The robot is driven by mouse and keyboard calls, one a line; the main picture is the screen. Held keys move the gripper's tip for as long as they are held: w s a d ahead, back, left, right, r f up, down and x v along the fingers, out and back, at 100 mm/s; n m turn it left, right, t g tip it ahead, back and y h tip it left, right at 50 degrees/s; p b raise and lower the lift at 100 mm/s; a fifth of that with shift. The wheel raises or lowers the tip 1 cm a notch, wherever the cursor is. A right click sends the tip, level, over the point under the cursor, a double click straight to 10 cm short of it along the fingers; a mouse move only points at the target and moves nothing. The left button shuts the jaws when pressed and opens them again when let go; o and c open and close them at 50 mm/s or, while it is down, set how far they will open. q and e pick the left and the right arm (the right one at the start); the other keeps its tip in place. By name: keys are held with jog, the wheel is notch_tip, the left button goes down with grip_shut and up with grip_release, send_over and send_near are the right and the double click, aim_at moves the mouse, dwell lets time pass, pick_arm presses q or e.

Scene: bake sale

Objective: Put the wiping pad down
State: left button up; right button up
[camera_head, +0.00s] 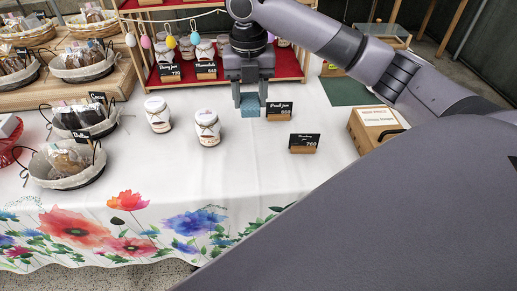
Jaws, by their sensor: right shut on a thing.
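The wiping pad (250,106) is a small blue block in the head view, near the middle of the white-covered table. My right gripper (250,97) points down from above and is shut on the pad, with a finger at each side. The pad is at or just above the tablecloth; I cannot tell whether it touches. A "Peach jam" price sign (279,111) stands close to the right of the pad. My left gripper is not in view.
Two jars, a left one (158,115) and a right one (207,128), stand left of the pad. Another price sign (303,143) stands to the front right. A red shelf (290,66) with jars is behind. Baskets fill the left side. The front middle tablecloth (230,170) is clear.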

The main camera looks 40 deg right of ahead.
jog(key=shift+s, duration=0.1)
jog(key=shift+s+d+f, duration=0.1)
jog(key=shift+f, duration=0.1)
jog(key=b, duration=0.1)
send_over(253, 167)
notch_tip(253, 167, down, 15)
jog(key=shift+r, duration=0.15)
notch_tip(253, 167, down, 4)
jog(key=shift+f+b, duration=0.25)
jog(key=shift+b, duration=0.15)
jog(key=shift+d+f, duration=0.1)
jog(key=shift+f, duration=0.1)
jog(key=shift+f, duration=0.2)
jog(key=o, duration=1.1)
